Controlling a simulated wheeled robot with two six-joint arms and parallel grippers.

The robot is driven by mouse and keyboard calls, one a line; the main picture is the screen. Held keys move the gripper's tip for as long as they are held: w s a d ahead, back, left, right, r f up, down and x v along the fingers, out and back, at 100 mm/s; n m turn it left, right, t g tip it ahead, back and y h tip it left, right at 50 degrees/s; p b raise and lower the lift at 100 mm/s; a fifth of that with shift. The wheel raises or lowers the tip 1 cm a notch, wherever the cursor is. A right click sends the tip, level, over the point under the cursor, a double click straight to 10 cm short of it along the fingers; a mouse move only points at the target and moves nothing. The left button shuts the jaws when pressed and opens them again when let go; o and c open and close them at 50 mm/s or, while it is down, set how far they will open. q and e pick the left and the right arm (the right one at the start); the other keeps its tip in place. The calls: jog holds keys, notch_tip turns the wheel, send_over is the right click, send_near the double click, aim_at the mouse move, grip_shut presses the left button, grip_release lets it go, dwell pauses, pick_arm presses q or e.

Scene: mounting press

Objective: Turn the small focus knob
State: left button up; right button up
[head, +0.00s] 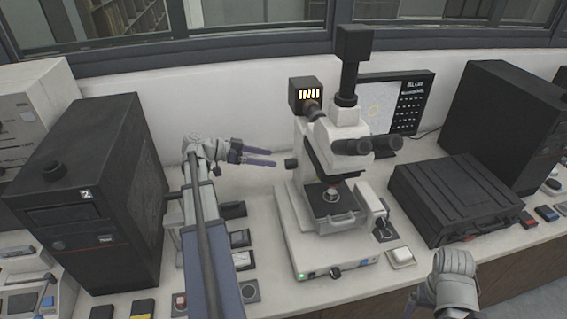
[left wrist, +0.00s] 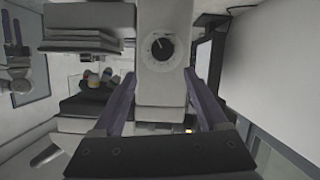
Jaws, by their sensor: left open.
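The white microscope (head: 318,240) stands on the bench with black eyepieces. A small black knob (head: 291,164) sticks out from its left side. In the left wrist view a round dark knob (left wrist: 162,47) with a pale pointer mark and a dial ring faces me on the white column. My left gripper (head: 273,158) is open and empty, its purple fingers pointing at the knob from the left with a small gap. In the left wrist view its fingers (left wrist: 159,76) lie either side of the column, short of the knob. My right arm shows at the lower right; its fingertips are unclear.
A black tower box (head: 105,190) stands left of my left arm. A black case (head: 450,200) lies right of the microscope, with a screen (head: 400,103) behind. Several small switch boxes sit on the bench near my left arm. A white wall runs behind.

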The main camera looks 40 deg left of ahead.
aim_at(289, 164)
pick_arm(q)
jog(key=w+d+f+m+b, duration=0.1)
jog(key=w+d+f+b, duration=0.2)
jog(key=w, duration=0.2)
jog(key=shift+d+f+m+y, duration=0.3)
jog(key=shift+d+f+y, duration=0.05)
jog(key=shift+y, duration=0.05)
dwell(0.3)
jog(key=shift+c, duration=0.4)
grip_shut()
